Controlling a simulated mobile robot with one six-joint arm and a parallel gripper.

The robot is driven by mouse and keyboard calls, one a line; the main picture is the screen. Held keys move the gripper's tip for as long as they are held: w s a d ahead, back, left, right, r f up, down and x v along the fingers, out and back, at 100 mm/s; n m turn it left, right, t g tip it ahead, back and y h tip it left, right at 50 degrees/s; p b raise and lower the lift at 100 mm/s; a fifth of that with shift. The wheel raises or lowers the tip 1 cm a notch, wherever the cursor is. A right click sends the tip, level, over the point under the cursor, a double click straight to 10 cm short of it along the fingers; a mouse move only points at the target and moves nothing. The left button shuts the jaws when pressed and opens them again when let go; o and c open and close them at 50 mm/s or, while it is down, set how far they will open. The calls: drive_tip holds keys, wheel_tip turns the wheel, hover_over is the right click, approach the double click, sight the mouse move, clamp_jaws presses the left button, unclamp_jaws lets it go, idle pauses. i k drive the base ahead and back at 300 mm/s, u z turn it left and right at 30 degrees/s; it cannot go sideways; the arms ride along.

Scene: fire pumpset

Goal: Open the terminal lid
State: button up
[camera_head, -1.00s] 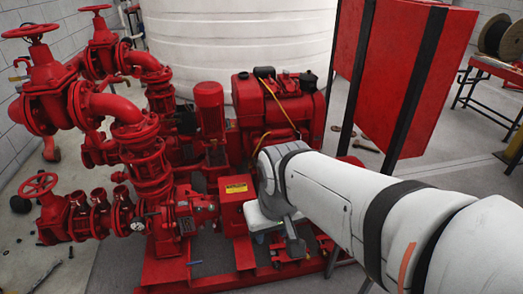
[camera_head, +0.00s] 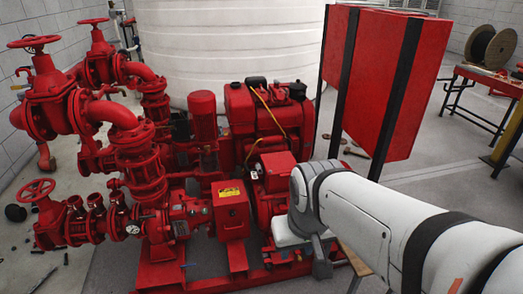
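The red pumpset (camera_head: 150,190) fills the left and middle of the head view. A red box with a yellow label (camera_head: 231,208) stands at its front. Behind and right of it is a red motor-like body with a smaller red box on top (camera_head: 277,165); I cannot tell for sure which box bears the terminal lid. No lid is seen standing open. My white arm comes in from the right, and its grey wrist end bends down right of the labelled box. My gripper (camera_head: 318,262) is low there; its fingers are not clearly seen and no held thing shows.
A white tank (camera_head: 230,50) stands behind the pumpset. A red panel cabinet on black posts (camera_head: 385,85) stands behind my arm. A red table (camera_head: 490,78) with a cable reel is at the far right. Open floor (camera_head: 440,165) lies between cabinet and table.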

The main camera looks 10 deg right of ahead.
sight(282, 165)
drive_tip(key=u, duration=0.05)
drive_tip(key=i, duration=1)
drive_tip(key=z, duration=0.05)
